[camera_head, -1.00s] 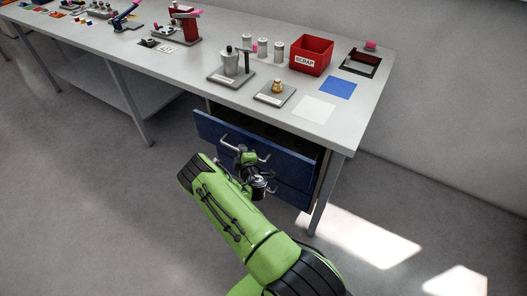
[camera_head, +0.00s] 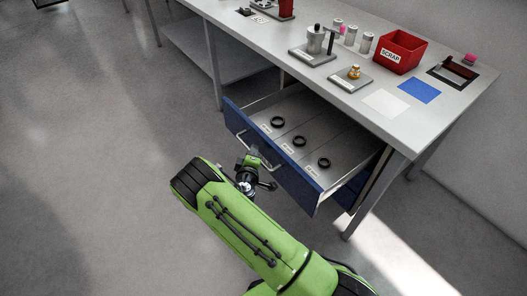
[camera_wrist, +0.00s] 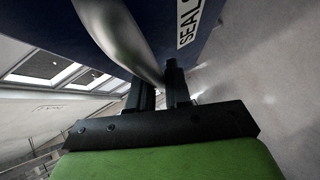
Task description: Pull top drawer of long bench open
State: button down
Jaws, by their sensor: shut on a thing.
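The top drawer (camera_head: 271,158) of the long bench (camera_head: 335,88) is pulled well out, with a blue front and a grey inside. Three dark rings lie in it, in separate lanes with small labels. My gripper (camera_head: 247,163) is at the drawer's front, at its metal handle (camera_head: 257,149). In the wrist view the jaws (camera_wrist: 161,85) are closed at the handle (camera_wrist: 130,38), a curved metal bar. The blue drawer front with a "SEALS" label (camera_wrist: 188,24), partly cut off, is behind it.
A blue lower drawer (camera_head: 350,192) is under the open one, beside a bench leg (camera_head: 375,195). On the bench top stand a red scrap bin (camera_head: 400,52), several grey cylinders and a blue square (camera_head: 419,90). The floor at left is clear.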

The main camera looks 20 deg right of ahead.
jog(key=shift+s+a+f, duration=0.15)
jog(key=shift+s+a, duration=0.1)
jog(key=shift+a, duration=0.2)
jog(key=c, duration=1.1)
grip_release()
jog(key=shift+c, duration=0.2)
jog(key=p+v, duration=0.1)
jog(key=v, duration=1.4)
jog(key=shift+s, duration=0.3)
jog(key=shift+a, duration=0.1)
